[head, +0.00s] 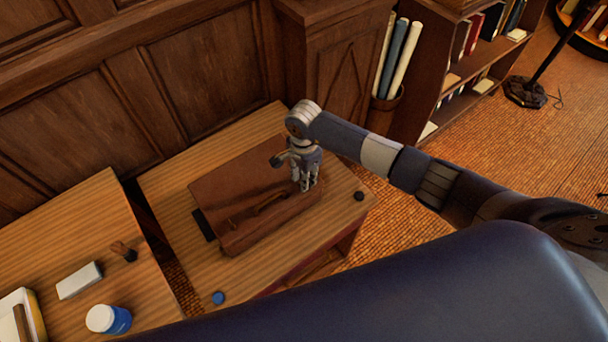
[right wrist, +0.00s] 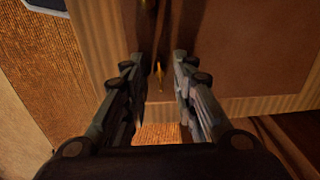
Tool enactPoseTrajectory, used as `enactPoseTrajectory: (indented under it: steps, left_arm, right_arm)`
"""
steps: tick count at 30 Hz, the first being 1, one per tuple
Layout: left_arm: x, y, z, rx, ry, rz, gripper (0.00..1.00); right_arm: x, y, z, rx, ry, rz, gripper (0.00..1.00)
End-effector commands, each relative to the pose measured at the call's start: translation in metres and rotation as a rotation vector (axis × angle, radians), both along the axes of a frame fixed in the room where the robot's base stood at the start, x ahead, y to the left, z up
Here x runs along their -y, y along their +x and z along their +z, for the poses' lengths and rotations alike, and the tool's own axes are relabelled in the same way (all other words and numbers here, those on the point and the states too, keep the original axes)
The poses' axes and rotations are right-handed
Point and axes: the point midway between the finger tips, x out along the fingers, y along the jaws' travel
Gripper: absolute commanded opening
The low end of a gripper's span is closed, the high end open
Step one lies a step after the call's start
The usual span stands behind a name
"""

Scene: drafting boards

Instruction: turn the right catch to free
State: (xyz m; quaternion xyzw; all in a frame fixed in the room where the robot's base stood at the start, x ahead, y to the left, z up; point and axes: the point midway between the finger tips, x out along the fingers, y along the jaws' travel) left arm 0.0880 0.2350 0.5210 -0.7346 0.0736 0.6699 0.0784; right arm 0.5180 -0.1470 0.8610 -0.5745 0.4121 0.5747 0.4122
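In the right wrist view the case (right wrist: 255,45) fills the upper right. My right gripper (head: 306,188) points down over the right end of the case. Its two fingers (right wrist: 158,58) are apart. A small brass catch (right wrist: 158,74) shows in the gap between them, and I see no finger touching it. Another brass piece (right wrist: 148,4) shows at the top edge of the right wrist view. The gripper hides the catch in the head view. My left gripper is out of view.
The table (head: 165,185) also bears a black disc (head: 359,196) and a blue disc (head: 218,297). A black piece (head: 203,225) sits at the case's left end. The left table holds a white block (head: 79,280) and a blue jar (head: 118,321). Wood panelling stands behind.

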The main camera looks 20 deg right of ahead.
Motion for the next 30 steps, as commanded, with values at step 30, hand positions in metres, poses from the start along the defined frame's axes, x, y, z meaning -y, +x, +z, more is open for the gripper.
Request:
enactPoseTrajectory:
  steps: [30]
  left_arm:
    - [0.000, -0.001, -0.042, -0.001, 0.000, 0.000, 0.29]
  right_arm:
    - [0.001, 0.001, -0.004, 0.002, -0.004, -0.344, 0.00]
